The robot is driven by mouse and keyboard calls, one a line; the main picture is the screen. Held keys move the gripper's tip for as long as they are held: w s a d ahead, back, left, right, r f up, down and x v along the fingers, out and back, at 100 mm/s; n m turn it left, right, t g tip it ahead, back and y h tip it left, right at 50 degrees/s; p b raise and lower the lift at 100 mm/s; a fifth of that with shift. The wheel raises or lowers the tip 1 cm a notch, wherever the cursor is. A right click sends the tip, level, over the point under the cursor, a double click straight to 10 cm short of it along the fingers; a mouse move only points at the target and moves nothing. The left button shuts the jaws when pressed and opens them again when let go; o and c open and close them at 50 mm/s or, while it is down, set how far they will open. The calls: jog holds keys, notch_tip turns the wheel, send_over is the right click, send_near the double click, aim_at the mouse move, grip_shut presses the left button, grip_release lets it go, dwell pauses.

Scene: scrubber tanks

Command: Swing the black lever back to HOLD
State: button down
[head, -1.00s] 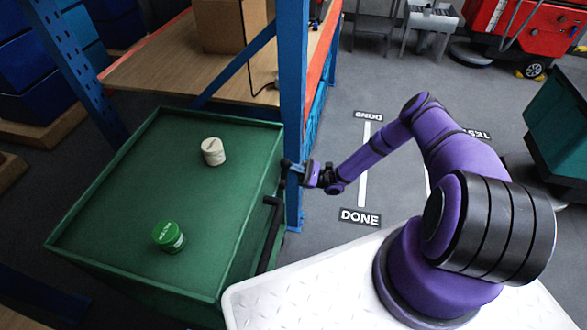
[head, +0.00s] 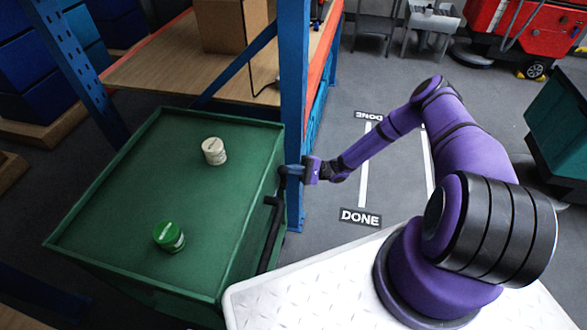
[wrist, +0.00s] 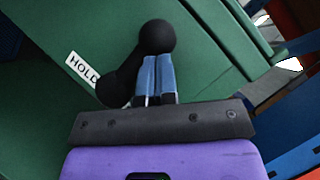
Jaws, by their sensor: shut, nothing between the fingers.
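The black lever with a round ball knob (wrist: 157,37) shows in the wrist view on the green cart's side. Its arm slants down-left from the knob to a round pivot, right beside the white HOLD label (wrist: 82,69). My gripper (wrist: 157,62) has its two blue-grey fingers together, with nothing between them. The fingertips lie just below the knob, against or very close to it; I cannot tell if they touch. In the head view my gripper (head: 290,171) is at the cart's right side, where the lever is too small and dark to tell apart.
The green cart (head: 120,240) carries a cream jar (head: 214,151) and a green-lidded jar (head: 168,236). A black handle bar (head: 270,232) runs along its right side. Open floor lies to the right.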

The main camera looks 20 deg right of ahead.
jog(key=shift+s+a+r+n+g+h, duration=0.1)
jog(key=shift+s+a+n+g+h, duration=0.25)
jog(key=shift+n, duration=0.6)
jog(key=shift+s+a+r+n+g+h, duration=0.2)
jog(key=shift+s+n+h, duration=0.3)
jog(key=shift+n, duration=0.5)
jog(key=shift+s+a+n+g+h, duration=0.3)
jog(key=shift+n+h, duration=0.25)
jog(key=shift+n, duration=0.4)
jog(key=shift+d, duration=0.1)
jog(key=w+d+f, duration=0.2)
jog(key=d, duration=1)
jog(key=shift+w+d, duration=0.35)
jog(key=shift+r, duration=0.1)
